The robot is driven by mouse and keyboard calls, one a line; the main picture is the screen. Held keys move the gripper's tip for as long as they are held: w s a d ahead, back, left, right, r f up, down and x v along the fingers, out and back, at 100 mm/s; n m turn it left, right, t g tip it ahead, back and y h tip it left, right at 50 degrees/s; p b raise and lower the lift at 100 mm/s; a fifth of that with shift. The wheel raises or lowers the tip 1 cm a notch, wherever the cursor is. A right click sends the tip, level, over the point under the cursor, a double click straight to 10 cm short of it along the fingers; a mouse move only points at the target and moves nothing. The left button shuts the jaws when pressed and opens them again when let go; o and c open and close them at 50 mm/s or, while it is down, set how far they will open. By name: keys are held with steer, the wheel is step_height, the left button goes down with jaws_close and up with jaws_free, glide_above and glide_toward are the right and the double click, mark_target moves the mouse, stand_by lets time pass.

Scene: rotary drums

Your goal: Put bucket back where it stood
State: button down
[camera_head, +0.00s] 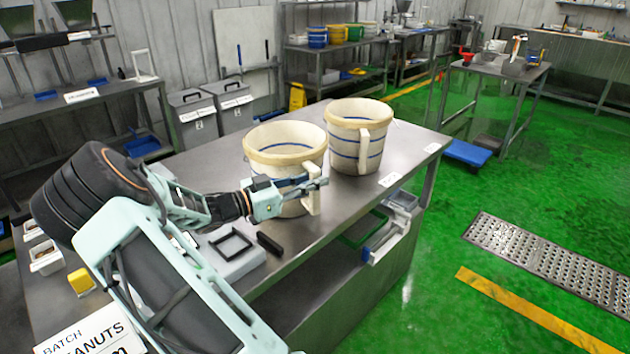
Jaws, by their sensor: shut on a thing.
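Two cream buckets with blue bands and tan rims are at the steel table (406,160). The nearer bucket (264,160) is upright at the middle of the table, with its handle (313,199) facing right and towards me. My gripper (318,186) is shut on that handle. My gripper and the handle cover part of the bucket's lower front, and I cannot tell whether its base touches the tabletop. The other bucket (345,150) stands upright on the table just behind and to the right, with its own handle (364,150) facing right.
A yellow block (81,281) and a white tray (46,258) are at the left end. The table's right end is mostly bare, with small labels (390,180).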

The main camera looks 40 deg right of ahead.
steer(key=shift+f+b, duration=0.3)
steer(key=shift+b, duration=0.2)
stand_by(0.4)
steer(key=c, duration=1.8)
jaws_free()
steer(key=shift+o, duration=0.2)
steer(key=shift+f, duration=0.1)
steer(key=o, duration=1)
steer(key=a, duration=0.3)
steer(key=w+a+b, duration=0.1)
steer(key=a, duration=0.2)
steer(key=a+b, duration=0.1)
steer(key=a, duration=0.2)
steer(key=shift+w, duration=0.35)
